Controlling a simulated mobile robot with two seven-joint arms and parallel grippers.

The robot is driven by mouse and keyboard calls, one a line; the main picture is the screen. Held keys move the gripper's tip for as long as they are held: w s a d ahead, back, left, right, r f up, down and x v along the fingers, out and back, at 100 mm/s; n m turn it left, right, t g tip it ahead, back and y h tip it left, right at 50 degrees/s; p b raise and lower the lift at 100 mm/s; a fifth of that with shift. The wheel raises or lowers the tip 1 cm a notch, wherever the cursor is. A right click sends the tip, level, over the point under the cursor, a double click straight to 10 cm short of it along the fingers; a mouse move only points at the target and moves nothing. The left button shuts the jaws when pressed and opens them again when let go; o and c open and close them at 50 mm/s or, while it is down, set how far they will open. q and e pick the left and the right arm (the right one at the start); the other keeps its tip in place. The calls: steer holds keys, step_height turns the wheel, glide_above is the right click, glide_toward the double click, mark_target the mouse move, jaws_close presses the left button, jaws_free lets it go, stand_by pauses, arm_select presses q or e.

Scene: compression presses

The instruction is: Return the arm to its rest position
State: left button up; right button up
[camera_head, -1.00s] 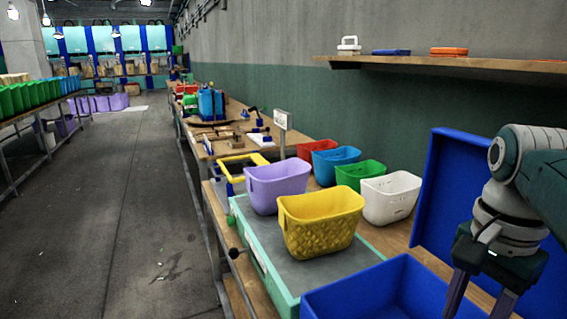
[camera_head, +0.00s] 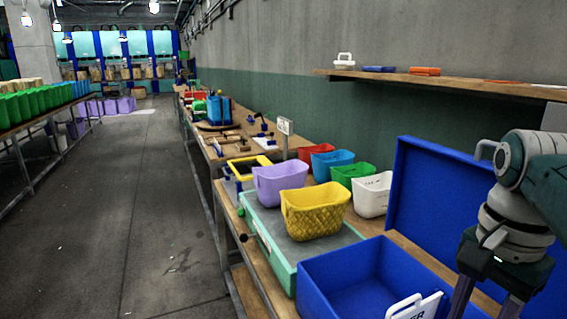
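My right arm comes in at the right edge. Its gripper (camera_head: 485,302) points down beside the blue bin. The two fingers stand apart, and their tips are cut off by the bottom edge. I see nothing held between them. My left arm and gripper are not in view.
A blue bin (camera_head: 340,262) with a raised blue panel (camera_head: 425,205) is near the gripper; a white handled piece with lettering (camera_head: 415,306) shows at its front. Yellow (camera_head: 315,212) and purple (camera_head: 280,185) baskets stand on a scale-like platform (camera_head: 268,235). Open floor lies left.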

steer(key=s+d+f+n+t+h+b, duration=0.2)
steer(key=s+d+f+n+b, duration=0.2)
steer(key=s+d+f+n, duration=0.25)
arm_select(q)
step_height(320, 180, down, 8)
steer(key=b, duration=0.4)
arm_select(e)
steer(key=s+a+n+t+y, duration=0.2)
steer(key=s+a+n, duration=0.7)
steer(key=s+a, duration=0.4)
arm_select(q)
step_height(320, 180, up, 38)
steer(key=p, duration=3.8)
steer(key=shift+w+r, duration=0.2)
arm_select(e)
step_height(320, 180, up, 38)
steer(key=s, duration=0.1)
steer(key=shift+d+r, duration=0.2)
steer(key=shift+d, duration=0.05)
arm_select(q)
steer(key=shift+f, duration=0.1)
arm_select(e)
steer(key=shift+f, duration=0.1)
steer(key=shift+s, duration=0.2)
